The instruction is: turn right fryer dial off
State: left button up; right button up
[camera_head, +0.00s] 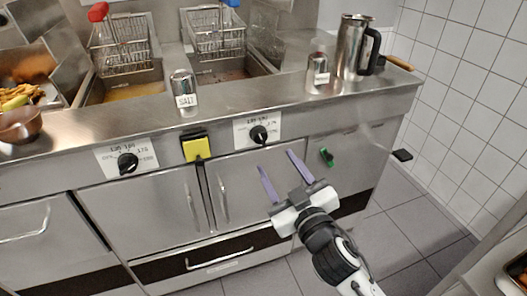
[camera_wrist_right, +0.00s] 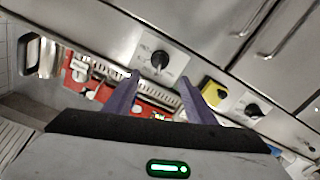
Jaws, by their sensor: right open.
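The right fryer dial (camera_head: 259,134) is a round black knob on a white label plate on the steel front, right of a yellow box. The dial also shows in the right wrist view (camera_wrist_right: 160,60), where the scene appears upside down. I cannot read its setting. My right gripper (camera_head: 276,160) is open and empty, its purple fingers pointing towards the panel, below and slightly right of the dial in the head view. In the right wrist view the fingertips (camera_wrist_right: 158,74) lie either side of the dial's direction, apparently not touching it. My left gripper is not in view.
The left dial (camera_head: 127,163) sits left of the yellow box (camera_head: 196,148). Cupboard handles (camera_head: 222,204) stick out below. A salt shaker (camera_head: 183,92), a steel jug (camera_head: 353,50) and fryer baskets (camera_head: 216,32) are above. Open floor lies at right.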

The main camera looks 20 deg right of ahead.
aim_at(262, 140)
jog(key=w, duration=0.8)
jog(key=shift+w+a, duration=0.1)
jog(key=shift+w, duration=0.8)
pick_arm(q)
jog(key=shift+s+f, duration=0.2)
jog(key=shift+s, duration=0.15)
pick_arm(e)
jog(key=c, duration=1)
